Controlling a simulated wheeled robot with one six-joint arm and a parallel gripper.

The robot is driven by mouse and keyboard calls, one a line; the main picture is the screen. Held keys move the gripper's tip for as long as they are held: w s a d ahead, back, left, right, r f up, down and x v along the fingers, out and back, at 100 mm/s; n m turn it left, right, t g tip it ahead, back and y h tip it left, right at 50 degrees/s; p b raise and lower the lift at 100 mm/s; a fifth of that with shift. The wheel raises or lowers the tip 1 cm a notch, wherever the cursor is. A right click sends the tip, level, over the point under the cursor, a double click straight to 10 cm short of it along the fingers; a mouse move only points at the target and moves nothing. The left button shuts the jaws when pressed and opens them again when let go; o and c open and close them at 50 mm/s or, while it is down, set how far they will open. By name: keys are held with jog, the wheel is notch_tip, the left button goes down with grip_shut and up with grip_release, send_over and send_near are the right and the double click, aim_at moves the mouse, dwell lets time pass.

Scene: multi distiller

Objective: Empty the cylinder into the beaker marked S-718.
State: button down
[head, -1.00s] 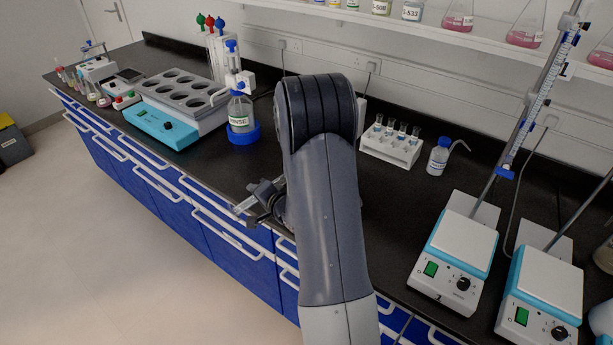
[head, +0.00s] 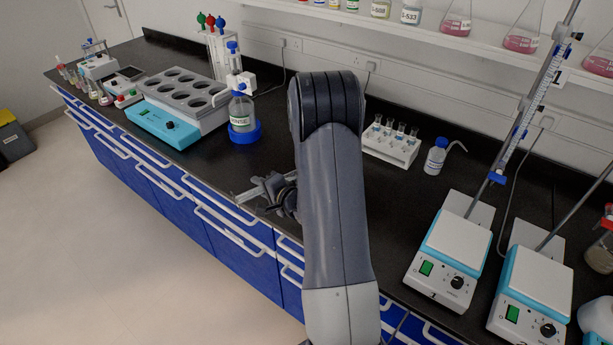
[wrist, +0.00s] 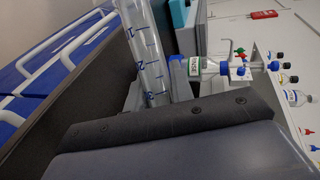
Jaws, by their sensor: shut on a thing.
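My gripper (head: 268,194) is over the front edge of the bench, left of my arm in the head view. In the wrist view my gripper (wrist: 157,92) is shut on a clear graduated cylinder (wrist: 143,45) with blue marks and numbers. The cylinder looks tilted in that view, and its top runs out of the picture. I see no liquid in it for certain. In the head view the cylinder (head: 247,197) is small and pale at the fingertips. I cannot make out a beaker marked S-718 in either view; my arm hides part of the bench.
A white tube rack (head: 390,149) and a small wash bottle (head: 436,157) stand behind my arm. Two stirrer hotplates (head: 447,262) are at right. Bench between is clear.

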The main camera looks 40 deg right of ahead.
jog(key=shift+r+m+p, duration=0.4)
jog(key=shift+r+p, duration=0.05)
jog(key=shift+r, duration=0.1)
jog(key=shift+d+r+m+t+y+p, duration=0.1)
jog(key=shift+r+m+t+y+p, duration=0.45)
jog(key=shift+r+p, duration=0.3)
jog(key=shift+s+d+r+m+t+y+p, duration=0.1)
jog(key=shift+d+r+m+t+y+p, duration=0.1)
jog(key=shift+r+m+p, duration=0.35)
jog(key=shift+d+r+m+t+y+p, duration=0.2)
jog(key=shift+r+m+p, duration=0.25)
jog(key=shift+r, duration=0.3)
